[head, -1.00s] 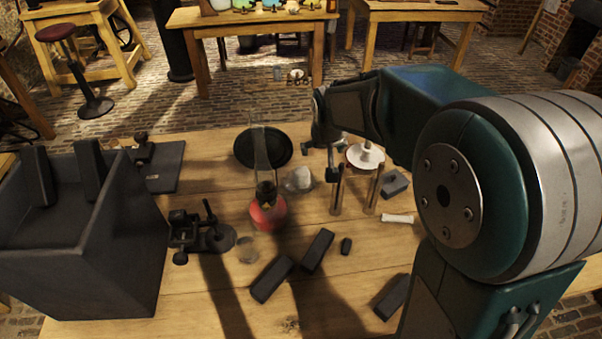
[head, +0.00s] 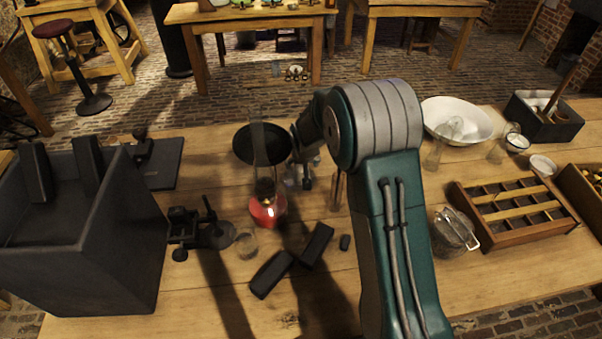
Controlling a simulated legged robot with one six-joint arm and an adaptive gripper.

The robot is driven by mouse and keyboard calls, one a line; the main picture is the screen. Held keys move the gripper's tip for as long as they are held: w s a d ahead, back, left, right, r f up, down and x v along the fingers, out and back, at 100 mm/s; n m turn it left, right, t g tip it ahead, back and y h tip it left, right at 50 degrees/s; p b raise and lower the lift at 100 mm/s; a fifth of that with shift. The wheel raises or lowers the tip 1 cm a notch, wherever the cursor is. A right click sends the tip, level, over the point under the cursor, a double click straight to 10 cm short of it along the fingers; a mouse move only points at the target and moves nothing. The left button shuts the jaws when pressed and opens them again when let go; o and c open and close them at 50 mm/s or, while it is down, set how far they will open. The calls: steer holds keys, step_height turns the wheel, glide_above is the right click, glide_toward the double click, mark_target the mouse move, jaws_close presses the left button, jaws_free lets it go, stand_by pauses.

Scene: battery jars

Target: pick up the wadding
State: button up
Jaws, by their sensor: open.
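The wadding, a small whitish tuft seen earlier just right of the red-based lamp, is now mostly hidden by my gripper; only a faint pale patch shows there. My gripper (head: 300,182) points down over that spot, its fingers low near the tabletop. It is open, and I cannot tell whether the fingers touch the wadding.
The lamp (head: 267,209) with its tall glass chimney stands close left of my gripper, a black round dish (head: 262,144) behind it. Dark blocks (head: 317,246) lie in front. A large dark box (head: 85,235) is at left. A compartment tray (head: 515,214) and white basin (head: 457,121) are at right.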

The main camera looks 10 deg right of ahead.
mark_target(301, 166)
steer(key=x, duration=0.4)
steer(key=shift+a, duration=0.15)
steer(key=shift+f, duration=0.1)
steer(key=c, duration=1)
steer(key=shift+r, duration=0.35)
step_height(301, 166, up, 2)
steer(key=shift+r, duration=0.1)
steer(key=s+d+r, duration=0.1)
steer(key=s+r, duration=0.9)
steer(key=s, duration=0.4)
steer(key=w+d+r, duration=0.2)
steer(key=w, duration=0.3)
steer(key=w+d+r, duration=0.2)
steer(key=w+d, duration=0.1)
steer(key=w, duration=0.3)
steer(key=shift+w, duration=0.3)
